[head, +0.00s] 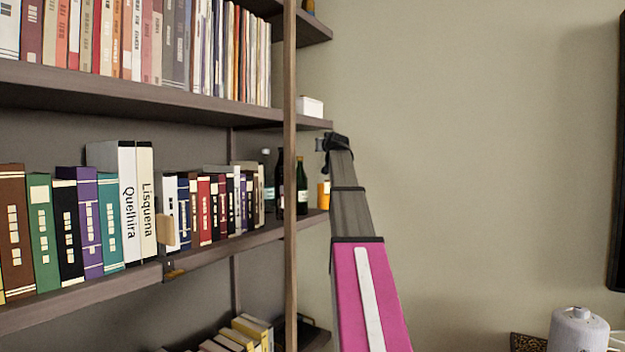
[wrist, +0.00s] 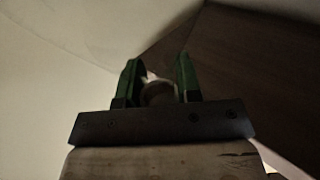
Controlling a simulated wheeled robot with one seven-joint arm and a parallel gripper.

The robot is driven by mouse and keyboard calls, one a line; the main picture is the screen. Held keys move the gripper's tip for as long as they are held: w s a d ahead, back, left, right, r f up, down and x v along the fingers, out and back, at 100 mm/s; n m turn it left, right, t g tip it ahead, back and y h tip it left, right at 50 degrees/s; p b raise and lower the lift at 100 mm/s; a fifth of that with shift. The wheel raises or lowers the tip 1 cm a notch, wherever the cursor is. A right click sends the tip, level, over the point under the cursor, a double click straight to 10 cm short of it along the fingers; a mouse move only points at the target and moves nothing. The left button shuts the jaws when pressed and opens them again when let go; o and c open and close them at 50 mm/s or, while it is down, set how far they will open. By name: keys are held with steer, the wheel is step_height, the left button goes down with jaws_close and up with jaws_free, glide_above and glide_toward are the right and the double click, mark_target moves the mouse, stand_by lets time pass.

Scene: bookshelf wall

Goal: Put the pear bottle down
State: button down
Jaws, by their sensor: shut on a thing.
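In the wrist view my gripper (wrist: 158,78) has its two green fingers on either side of a small, pale, rounded thing, which I take to be the pear bottle (wrist: 157,94). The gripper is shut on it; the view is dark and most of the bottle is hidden. In the head view my arm reaches up to the right end of the shelf, and my fingers cannot be made out there. An orange bottle (head: 323,194) shows just left of my arm at the shelf's end; I cannot tell whether it is the held one.
The middle shelf (head: 215,248) carries a row of books and a wooden bookend (head: 164,228). Dark bottles (head: 302,188) stand near its right end, by an upright post (head: 290,120). A white box (head: 310,107) sits on the shelf above.

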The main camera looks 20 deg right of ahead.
steer(key=w+d+f, duration=0.2)
steer(key=w+f, duration=0.1)
steer(key=w, duration=1.3)
steer(key=shift+w+f, duration=0.2)
steer(key=shift+w, duration=0.15)
steer(key=shift+f, duration=0.1)
steer(key=c, duration=0.8)
jaws_free()
steer(key=s+a, duration=0.1)
steer(key=s, duration=1.1)
steer(key=shift+a, duration=0.2)
